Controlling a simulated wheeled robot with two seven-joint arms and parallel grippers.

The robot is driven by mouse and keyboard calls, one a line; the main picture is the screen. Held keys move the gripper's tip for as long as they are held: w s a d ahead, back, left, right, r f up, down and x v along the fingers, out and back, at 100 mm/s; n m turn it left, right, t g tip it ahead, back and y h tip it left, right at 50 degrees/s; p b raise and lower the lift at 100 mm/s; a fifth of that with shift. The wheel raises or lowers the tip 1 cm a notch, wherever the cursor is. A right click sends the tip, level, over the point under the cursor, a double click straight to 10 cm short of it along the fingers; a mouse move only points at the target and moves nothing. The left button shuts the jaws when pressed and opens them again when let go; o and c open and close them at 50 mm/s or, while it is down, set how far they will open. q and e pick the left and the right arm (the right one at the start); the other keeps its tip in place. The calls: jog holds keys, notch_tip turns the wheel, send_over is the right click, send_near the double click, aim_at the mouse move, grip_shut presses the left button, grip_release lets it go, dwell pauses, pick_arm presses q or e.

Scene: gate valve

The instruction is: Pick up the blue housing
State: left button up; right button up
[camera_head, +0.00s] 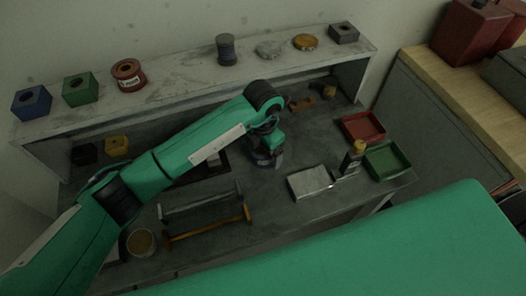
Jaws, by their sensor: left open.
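The blue housing (32,102) is a blue block with a round dark opening, standing at the far left end of the raised shelf. My left arm reaches in from the lower left across the workbench. My left gripper (266,160) points down over the middle of the bench, far to the right of the blue housing and apart from it. It is open; its fingers are small and dark here, and I cannot tell what lies right beneath them. My right gripper is not in view.
The shelf (185,75) also holds a green block (80,89), a red ring-shaped part (129,74), a dark cylinder (226,49) and other parts.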

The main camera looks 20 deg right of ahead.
pick_arm(q)
jog(key=shift+c, duration=0.4)
jog(key=c, duration=1.8)
jog(key=shift+w, duration=0.1)
jog(key=shift+r, duration=0.2)
